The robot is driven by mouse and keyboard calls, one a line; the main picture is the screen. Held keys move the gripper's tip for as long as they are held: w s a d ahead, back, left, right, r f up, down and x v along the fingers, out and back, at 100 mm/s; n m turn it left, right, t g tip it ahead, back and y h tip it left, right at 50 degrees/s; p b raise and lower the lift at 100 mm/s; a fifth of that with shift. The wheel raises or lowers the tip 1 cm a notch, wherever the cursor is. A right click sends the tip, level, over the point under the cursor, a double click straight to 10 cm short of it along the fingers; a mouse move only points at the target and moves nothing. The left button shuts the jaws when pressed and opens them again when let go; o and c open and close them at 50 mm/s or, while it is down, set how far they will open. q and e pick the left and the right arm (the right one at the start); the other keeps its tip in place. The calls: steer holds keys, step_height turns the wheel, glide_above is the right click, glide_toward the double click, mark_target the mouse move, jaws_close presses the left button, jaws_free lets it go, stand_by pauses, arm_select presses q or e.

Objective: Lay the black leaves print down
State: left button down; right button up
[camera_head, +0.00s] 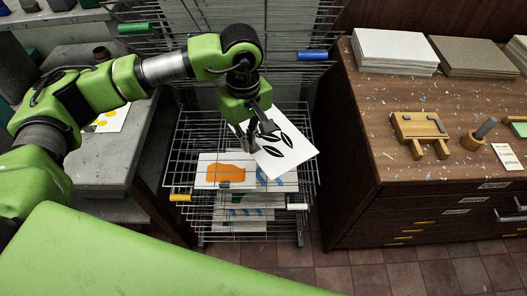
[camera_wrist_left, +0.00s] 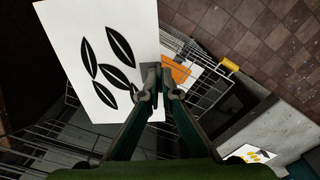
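The black leaves print (camera_head: 290,158) is a white sheet with several black leaf shapes. My left gripper (camera_head: 256,133) is shut on its edge and holds it tilted above the wire drying rack (camera_head: 180,165). In the left wrist view the fingers (camera_wrist_left: 160,78) pinch the right edge of the print (camera_wrist_left: 92,22), which spreads to the left. An orange print (camera_head: 225,171) lies on a rack shelf below the held sheet. My right gripper is not in view.
Raised wire shelves with a green handle (camera_head: 138,28) and a blue handle (camera_head: 312,56) stand behind. Lower shelves have a yellow handle (camera_head: 180,198) and a white handle (camera_head: 297,206). A wooden cabinet (camera_head: 365,110) stands right, a grey table (camera_head: 90,150) left.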

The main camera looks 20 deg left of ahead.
arm_select(q)
steer(key=w+f+n, duration=0.1)
steer(key=f+n, duration=0.3)
steer(key=w+f+n, duration=0.2)
steer(key=f+n, duration=0.1)
steer(key=n, duration=0.1)
steer(key=w+d+f+n+b, duration=0.1)
steer(key=f+n, duration=0.3)
steer(key=shift+w+f, duration=0.3)
steer(key=shift+f, duration=0.05)
steer(key=shift+n, duration=0.3)
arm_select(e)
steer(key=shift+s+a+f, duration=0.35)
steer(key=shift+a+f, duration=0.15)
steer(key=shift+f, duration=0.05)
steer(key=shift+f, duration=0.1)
arm_select(q)
steer(key=shift+f+b, duration=0.1)
steer(key=shift+b, duration=0.3)
step_height(320, 180, down, 3)
steer(key=b, duration=0.3)
steer(key=shift+f, duration=0.1)
steer(key=shift+f+b, duration=0.8)
steer(key=shift+f, duration=0.05)
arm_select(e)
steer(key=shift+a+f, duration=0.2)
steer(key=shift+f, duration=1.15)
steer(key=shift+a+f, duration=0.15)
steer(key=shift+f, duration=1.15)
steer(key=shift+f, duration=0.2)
